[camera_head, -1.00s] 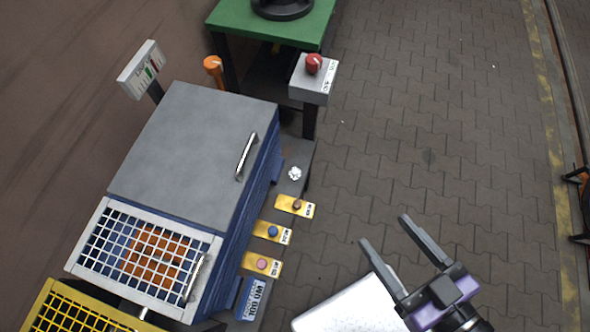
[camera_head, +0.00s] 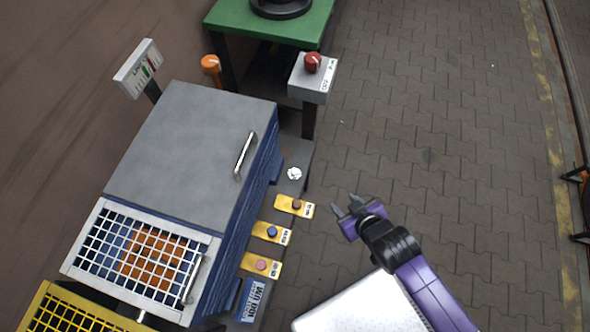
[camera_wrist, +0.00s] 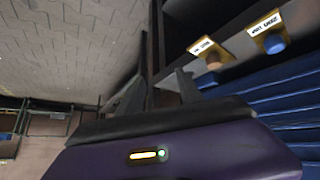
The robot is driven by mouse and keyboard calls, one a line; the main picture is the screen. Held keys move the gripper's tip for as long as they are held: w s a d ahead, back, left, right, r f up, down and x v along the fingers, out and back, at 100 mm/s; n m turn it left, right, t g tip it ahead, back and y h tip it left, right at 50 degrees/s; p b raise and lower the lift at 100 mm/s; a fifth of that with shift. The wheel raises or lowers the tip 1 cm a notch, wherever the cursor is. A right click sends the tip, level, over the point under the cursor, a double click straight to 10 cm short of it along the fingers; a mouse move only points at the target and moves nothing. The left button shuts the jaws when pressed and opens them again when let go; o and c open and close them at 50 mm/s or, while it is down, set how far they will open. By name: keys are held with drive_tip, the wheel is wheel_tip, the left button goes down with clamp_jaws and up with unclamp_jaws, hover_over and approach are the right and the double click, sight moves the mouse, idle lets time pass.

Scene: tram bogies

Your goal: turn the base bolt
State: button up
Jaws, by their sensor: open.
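A white lobed bolt-like piece (camera_head: 294,173) lies on the dark ledge beside the blue cabinet. Below it are yellow plates bearing a brown knob (camera_head: 297,204), a blue knob (camera_head: 272,231) and a pink knob (camera_head: 261,265). Their labels are too small to read, so I cannot tell for certain which piece is the base bolt. My gripper (camera_head: 344,205) is open and empty, to the right of the brown knob's plate and apart from it. In the wrist view, my fingers (camera_wrist: 157,92) stand left of the brown knob (camera_wrist: 211,60) and the blue knob (camera_wrist: 274,43).
The grey-topped cabinet (camera_head: 190,145) has a bar handle, and a white mesh cover (camera_head: 145,258) adjoins it. A red knob (camera_head: 312,63) tops a post box near the green table (camera_head: 270,30). An orange knob (camera_head: 211,65) stands behind. Paved floor (camera_head: 440,120) is clear at right.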

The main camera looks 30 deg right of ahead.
drive_tip(key=w+f+g, duration=0.2)
drive_tip(key=w+f, duration=0.2)
drive_tip(key=w, duration=0.1)
wheel_tip(320, 180, up, 4)
drive_tip(key=f+m+g+y, duration=0.1)
drive_tip(key=g, duration=0.5)
hover_over(295, 172)
drive_tip(key=shift+d+r+b, duration=0.1)
drive_tip(key=shift+r+b, duration=0.15)
drive_tip(key=shift+b, duration=0.2)
drive_tip(key=shift+f+b, duration=0.4)
drive_tip(key=shift+f, duration=3.4)
clamp_jaws()
